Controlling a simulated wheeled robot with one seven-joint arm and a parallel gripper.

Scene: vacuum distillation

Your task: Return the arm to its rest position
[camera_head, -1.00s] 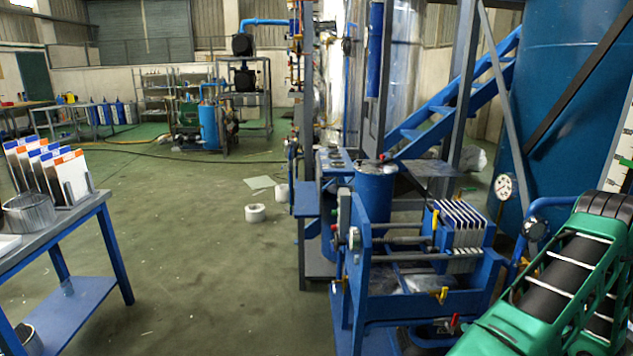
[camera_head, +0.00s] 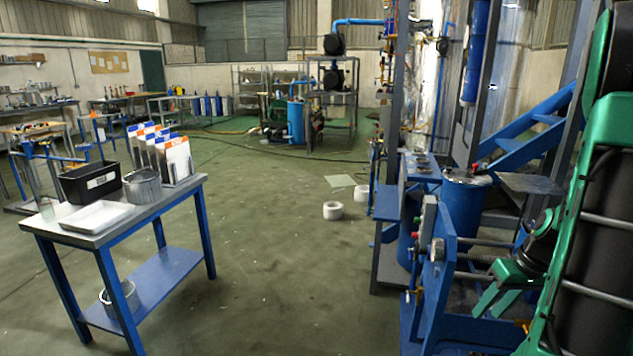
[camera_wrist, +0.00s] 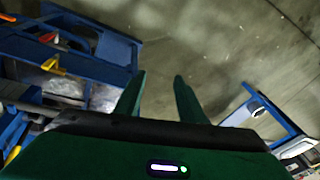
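My green arm stands raised along the right edge of the head view. My gripper (camera_head: 496,302) hangs in front of the blue filter-press frame (camera_head: 432,278), its fingers pointing down and left. In the wrist view my gripper (camera_wrist: 158,78) shows two green fingers apart, with only bare floor between them. It is open and holds nothing. The blue frame (camera_wrist: 100,45) also shows at the left of the wrist view. My arm hides much of the press in the head view.
A blue-legged table (camera_head: 139,226) at left carries a black bin (camera_head: 90,183), a white tray (camera_head: 97,217), a metal pot (camera_head: 143,188) and upright plates (camera_head: 177,160). White rolls (camera_head: 333,211) lie on the floor. The floor between table and press is clear.

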